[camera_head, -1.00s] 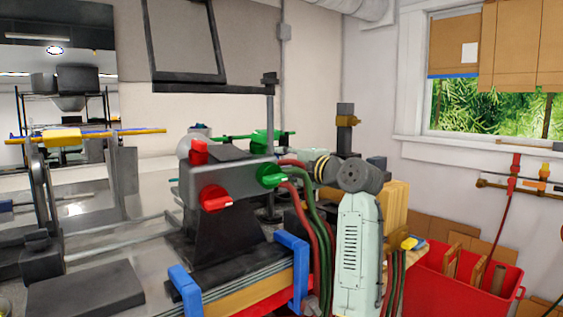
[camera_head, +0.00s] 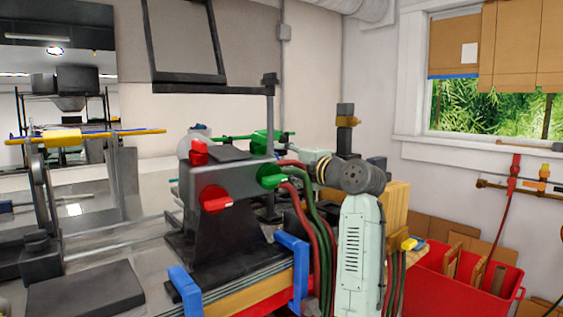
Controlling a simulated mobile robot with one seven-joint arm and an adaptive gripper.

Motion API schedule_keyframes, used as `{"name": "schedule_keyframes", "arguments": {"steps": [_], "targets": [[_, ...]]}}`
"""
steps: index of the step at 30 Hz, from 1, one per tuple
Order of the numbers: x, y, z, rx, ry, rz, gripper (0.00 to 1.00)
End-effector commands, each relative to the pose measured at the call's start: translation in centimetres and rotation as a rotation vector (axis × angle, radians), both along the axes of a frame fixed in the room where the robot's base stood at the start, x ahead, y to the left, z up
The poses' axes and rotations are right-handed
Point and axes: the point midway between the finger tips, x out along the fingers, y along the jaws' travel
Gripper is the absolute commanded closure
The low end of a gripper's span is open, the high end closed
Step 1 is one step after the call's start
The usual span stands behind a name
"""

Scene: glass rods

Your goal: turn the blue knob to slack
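I see no blue knob in the head view; it may be hidden or out of frame. A dark torch block (camera_head: 222,232) stands on the bench. It has a red knob (camera_head: 214,199) on its front, a green knob (camera_head: 271,177) at the right, and another red part (camera_head: 199,152) on top. Red and green hoses (camera_head: 312,215) run down from its right side. My pale arm stands just right of the hoses, with its dark joint bent toward the block. My gripper cannot be made out; the far end of the arm is hidden behind the block and hoses.
Blue clamps (camera_head: 292,262) hold the bench's front edge. A glass-working lathe (camera_head: 40,210) stands at the left, and a dark framed panel (camera_head: 186,42) hangs above. A red bin (camera_head: 470,284) sits at the lower right below the window (camera_head: 487,108).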

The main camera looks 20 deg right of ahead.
Motion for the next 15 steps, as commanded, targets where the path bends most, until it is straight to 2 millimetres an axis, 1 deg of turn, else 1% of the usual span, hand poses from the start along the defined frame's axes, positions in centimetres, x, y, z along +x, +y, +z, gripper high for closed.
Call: {"name": "schedule_keyframes", "arguments": {"steps": [5, 12, 15], "targets": [[-2.8, -1.2, 0.0, 0.0, -0.001, -0.004, 0.53], [-7.7, -2.9, 0.0, 0.0, -0.002, -0.004, 0.53], [-9.2, -3.4, 0.0, -0.001, -0.001, -0.003, 0.53]]}}
